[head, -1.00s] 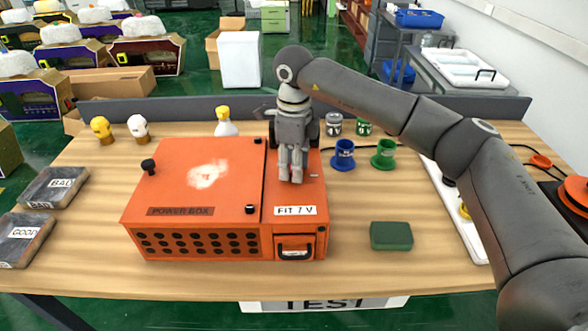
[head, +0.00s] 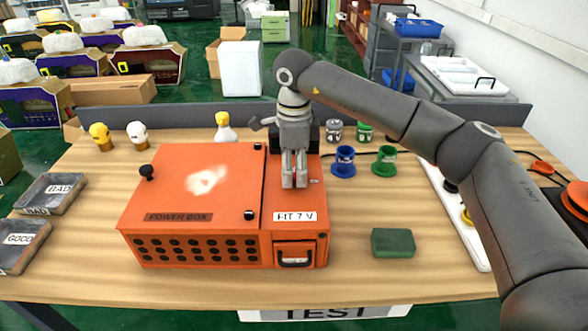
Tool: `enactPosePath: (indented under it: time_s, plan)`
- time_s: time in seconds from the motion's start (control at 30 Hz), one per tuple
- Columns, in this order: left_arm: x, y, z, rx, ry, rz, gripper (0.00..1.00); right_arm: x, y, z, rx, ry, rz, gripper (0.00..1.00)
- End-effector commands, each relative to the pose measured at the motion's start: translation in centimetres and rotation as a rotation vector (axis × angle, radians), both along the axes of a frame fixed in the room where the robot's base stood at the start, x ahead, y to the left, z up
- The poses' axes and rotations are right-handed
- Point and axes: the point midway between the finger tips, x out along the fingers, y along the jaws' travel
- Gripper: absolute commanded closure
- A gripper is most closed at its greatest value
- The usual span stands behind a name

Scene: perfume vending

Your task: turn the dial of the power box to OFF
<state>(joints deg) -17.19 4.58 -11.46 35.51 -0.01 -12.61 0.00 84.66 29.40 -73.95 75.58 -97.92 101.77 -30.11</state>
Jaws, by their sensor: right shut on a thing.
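The orange power box (head: 190,205) stands on the wooden table, with a label reading POWER BOX on its lid and a FIT 7 V label (head: 294,216) on its narrow right section. My right gripper (head: 294,183) points straight down at the top of that right section, behind the label. Its fingers are close together, shut on the dial, which they hide. The dial's setting and any OFF mark cannot be read. My left gripper is not in view.
A black knob (head: 148,172) sticks up on the lid's left. Blue (head: 344,162) and green (head: 384,162) spools stand right of the box, and a green block (head: 393,242) lies nearer. Bare table lies around the green block.

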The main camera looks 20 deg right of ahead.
Motion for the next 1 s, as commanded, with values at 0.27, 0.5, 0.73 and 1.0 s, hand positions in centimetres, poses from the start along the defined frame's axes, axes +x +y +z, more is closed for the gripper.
enactPosePath:
  time_s: [0.27, 0.5, 0.73, 1.0]
  plan:
    - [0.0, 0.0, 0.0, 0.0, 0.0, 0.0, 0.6, 0.1, 0.0, 0.2, 0.0, -0.004, 0.0, 0.44]
    - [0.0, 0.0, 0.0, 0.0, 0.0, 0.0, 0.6, 0.0, 0.0, 0.1, -0.001, -0.002, 0.0, 0.42]
    - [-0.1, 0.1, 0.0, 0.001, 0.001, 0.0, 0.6, 0.1, 0.0, 1.3, 0.0, -0.004, -0.001, 0.42]
    - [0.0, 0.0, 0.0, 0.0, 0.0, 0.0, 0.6, 0.1, 0.1, 6.8, 0.0, -0.006, 0.0, 0.42]
